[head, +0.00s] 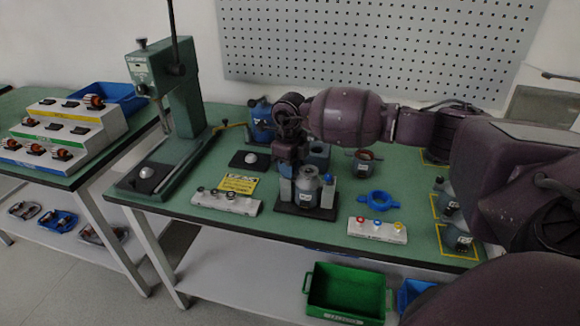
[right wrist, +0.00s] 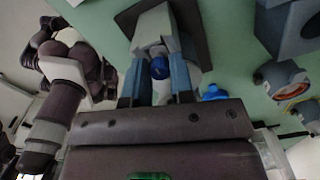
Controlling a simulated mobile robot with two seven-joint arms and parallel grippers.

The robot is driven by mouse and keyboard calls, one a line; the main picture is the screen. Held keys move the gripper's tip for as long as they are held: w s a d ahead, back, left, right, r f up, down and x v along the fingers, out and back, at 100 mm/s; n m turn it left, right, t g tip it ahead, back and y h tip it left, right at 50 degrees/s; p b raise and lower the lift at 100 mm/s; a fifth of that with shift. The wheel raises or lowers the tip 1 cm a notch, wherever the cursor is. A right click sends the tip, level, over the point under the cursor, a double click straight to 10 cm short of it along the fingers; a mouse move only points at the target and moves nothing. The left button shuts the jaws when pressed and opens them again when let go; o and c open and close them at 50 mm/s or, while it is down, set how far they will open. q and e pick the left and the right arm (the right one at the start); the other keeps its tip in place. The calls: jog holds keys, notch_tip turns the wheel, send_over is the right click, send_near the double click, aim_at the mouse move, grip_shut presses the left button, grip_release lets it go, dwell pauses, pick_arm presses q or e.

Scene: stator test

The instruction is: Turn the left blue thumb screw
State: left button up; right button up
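The fixture has a dark base plate (head: 291,209), light posts and a grey metal stator housing (head: 307,190) standing upright between them. My right gripper (head: 287,168) points down over the fixture's left post in the head view. In the right wrist view, its two grey-blue fingers (right wrist: 159,72) stand on either side of a blue thumb screw (right wrist: 160,68) in front of a light post (right wrist: 153,25). I cannot tell whether the fingers press on it. In the head view the gripper hides the left screw; the right blue thumb screw (head: 327,178) shows on the other post. My left gripper is not in view.
A white switch block (head: 226,201) and yellow card (head: 238,183) lie left. A green press (head: 183,100) stands further left.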

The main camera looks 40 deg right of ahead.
jog(key=o, duration=0.4)
notch_tip(320, 180, up, 11)
jog(key=shift+f+p, duration=0.1)
jog(key=shift+p, duration=0.25)
dwell(0.3)
